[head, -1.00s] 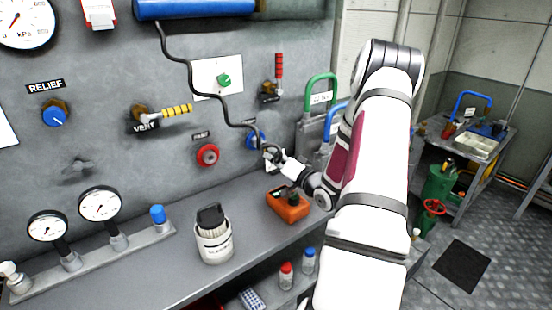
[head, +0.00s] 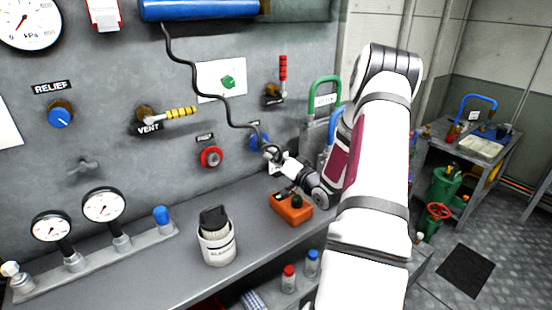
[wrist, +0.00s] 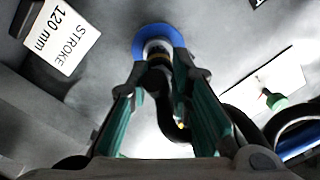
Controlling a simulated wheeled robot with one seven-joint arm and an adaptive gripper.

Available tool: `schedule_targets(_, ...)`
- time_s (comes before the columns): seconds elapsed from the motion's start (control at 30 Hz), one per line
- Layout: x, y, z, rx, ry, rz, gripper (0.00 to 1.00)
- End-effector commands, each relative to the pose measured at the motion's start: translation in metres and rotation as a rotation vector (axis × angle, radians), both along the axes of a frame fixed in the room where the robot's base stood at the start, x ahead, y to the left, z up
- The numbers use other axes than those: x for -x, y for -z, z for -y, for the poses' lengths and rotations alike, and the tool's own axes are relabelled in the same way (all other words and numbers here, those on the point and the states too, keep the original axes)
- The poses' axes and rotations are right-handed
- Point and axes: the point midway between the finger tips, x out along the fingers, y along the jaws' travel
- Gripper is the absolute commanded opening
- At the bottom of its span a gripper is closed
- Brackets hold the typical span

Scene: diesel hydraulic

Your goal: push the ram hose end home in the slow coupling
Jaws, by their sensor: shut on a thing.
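The slow coupling is the blue ring on the grey panel (head: 256,141), right of the red coupling; my gripper partly covers it. In the wrist view the blue ring (wrist: 158,35) is straight ahead of the fingers. The black ram hose (head: 201,84) hangs from the blue ram (head: 198,9) and runs down to my gripper (head: 272,152). My gripper (wrist: 160,85) is shut on the hose end (wrist: 157,50), its teal fingers on either side. The hose end's light collar is at the blue ring, roughly in line with it. I cannot tell how deep it sits.
The red coupling (head: 210,157) is left of the blue one. An orange device (head: 292,208) lies on the bench just below my gripper. A white canister (head: 218,246) and gauges (head: 104,206) stand further left. A stroke label (wrist: 63,37) is beside the coupling.

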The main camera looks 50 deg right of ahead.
Motion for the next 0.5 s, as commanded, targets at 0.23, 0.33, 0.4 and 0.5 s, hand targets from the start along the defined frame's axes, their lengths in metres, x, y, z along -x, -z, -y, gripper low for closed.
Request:
schedule_targets(0.23, -0.0014, -0.0003, 0.0003, 0.0, -0.001, 0.001, 0.0)
schedule_targets(0.33, -0.0012, -0.0002, 0.0003, 0.0, 0.0, 0.0, 0.35)
schedule_targets(0.4, -0.0012, -0.0002, 0.0003, 0.0, 0.0, 0.0, 0.43)
schedule_targets(0.5, -0.0011, -0.0002, 0.0002, 0.0, 0.0, 0.0, 0.43)
